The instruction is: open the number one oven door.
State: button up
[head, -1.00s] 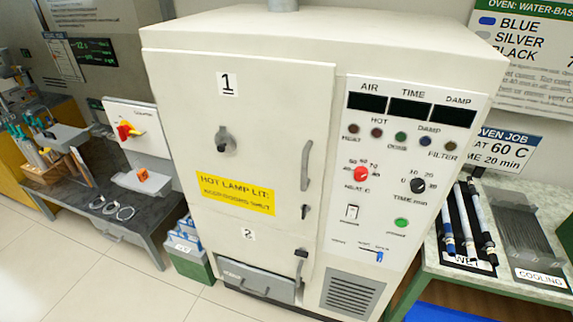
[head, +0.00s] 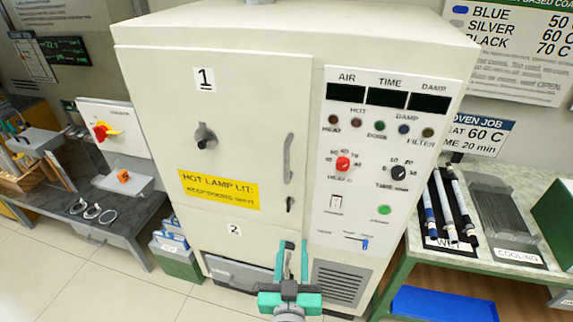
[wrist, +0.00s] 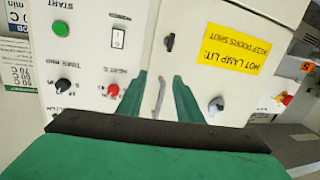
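The number one oven door (head: 255,100) is the large cream upper door marked 1, and it looks shut. Its grey upright bar handle (head: 289,158) is at the door's right edge, with a small dark latch (head: 290,204) below it. A round grey knob (head: 204,138) sits mid-door. My gripper (head: 293,245), green-fingered, is low in front of the oven, below the handle in the picture. In the wrist view the image is turned over; my gripper (wrist: 160,78) is open and empty, and the handle (wrist: 159,97) shows between its fingers, apart from them.
The control panel (head: 385,160) with knobs and lamps is right of the door. A lower door marked 2 (head: 234,230) is beneath, partly behind my gripper. A bench with rods on a wet tray (head: 449,242) and a cooling rack (head: 503,215) stands right. A dark bench (head: 115,225) stands left.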

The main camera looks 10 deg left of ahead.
send_near(286, 163)
jog(key=shift+m+t, duration=0.4)
jog(key=w, duration=0.9)
jog(key=shift+w+a+f, duration=0.25)
jog(key=shift+w+f, duration=0.1)
jog(key=shift+w+a, duration=0.2)
jog(key=shift+w, duration=0.3)
jog(key=shift+d, duration=0.2)
jog(key=shift+c, duration=0.3)
jog(key=shift+a, duration=0.1)
grip_shut()
